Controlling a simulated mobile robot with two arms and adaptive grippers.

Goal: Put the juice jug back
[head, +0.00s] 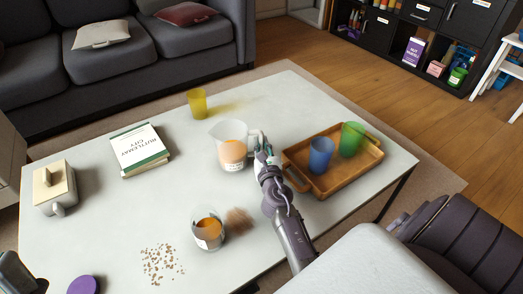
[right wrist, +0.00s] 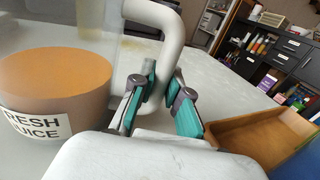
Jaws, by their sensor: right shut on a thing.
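The juice jug (head: 232,150) is clear, upright, with orange juice, a white label and a white handle. It is at the middle of the pale table (head: 110,215); I cannot tell if its base touches the top. In the right wrist view the jug (right wrist: 55,90) fills the left side, its handle (right wrist: 168,30) curving down to the fingers. My right gripper (head: 262,146) is shut on the handle; its teal fingers also show in the right wrist view (right wrist: 160,90).
A wooden tray (head: 333,182) with blue (head: 320,155) and green (head: 351,139) cups stands right of the jug.

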